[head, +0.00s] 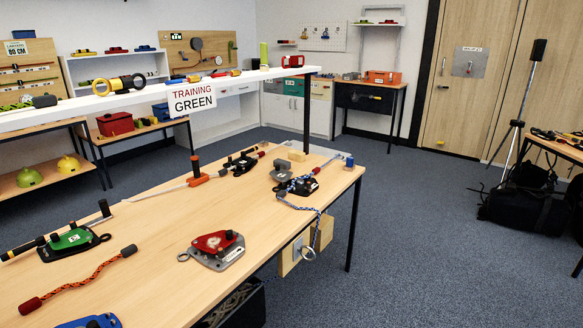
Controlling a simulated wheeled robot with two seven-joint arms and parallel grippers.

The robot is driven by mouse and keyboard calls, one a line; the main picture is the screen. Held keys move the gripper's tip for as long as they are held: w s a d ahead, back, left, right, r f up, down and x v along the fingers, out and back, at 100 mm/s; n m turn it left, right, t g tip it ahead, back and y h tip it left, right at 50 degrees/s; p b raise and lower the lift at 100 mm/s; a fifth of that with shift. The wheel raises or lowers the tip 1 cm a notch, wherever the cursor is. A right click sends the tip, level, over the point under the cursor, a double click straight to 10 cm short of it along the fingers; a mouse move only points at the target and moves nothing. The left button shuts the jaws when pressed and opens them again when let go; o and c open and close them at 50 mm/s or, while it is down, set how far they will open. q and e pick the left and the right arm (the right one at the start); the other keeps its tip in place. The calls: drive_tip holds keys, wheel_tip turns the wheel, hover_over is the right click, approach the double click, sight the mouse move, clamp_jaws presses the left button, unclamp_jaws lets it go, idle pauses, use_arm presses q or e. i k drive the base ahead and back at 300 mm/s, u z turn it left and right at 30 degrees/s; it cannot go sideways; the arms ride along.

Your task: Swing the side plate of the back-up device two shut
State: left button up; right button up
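Several rope devices lie on the wooden table, and I cannot read which one is back-up device two. A red device on a grey plate (215,248) lies at the front middle, with a ring at its left. A green device on a black plate (72,240) lies at the left, beside a black bar. A blue device (90,321) is cut off by the bottom edge. A black device (241,163) lies farther back. A dark device with blue-white rope (301,186) sits near the right edge. Side plate positions are too small to tell. Neither gripper shows.
The wooden table (150,245) has bare room between devices. A red-ended orange rope (75,283) lies at front left, and an orange clamp (198,175) stands behind. A wooden block (306,246) hangs off the right edge. A white raised shelf (130,98) crosses behind.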

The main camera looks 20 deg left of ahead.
sight(283, 176)
drive_tip(key=z, duration=0.85)
drive_tip(key=i, duration=2.25)
drive_tip(key=u, duration=2.95)
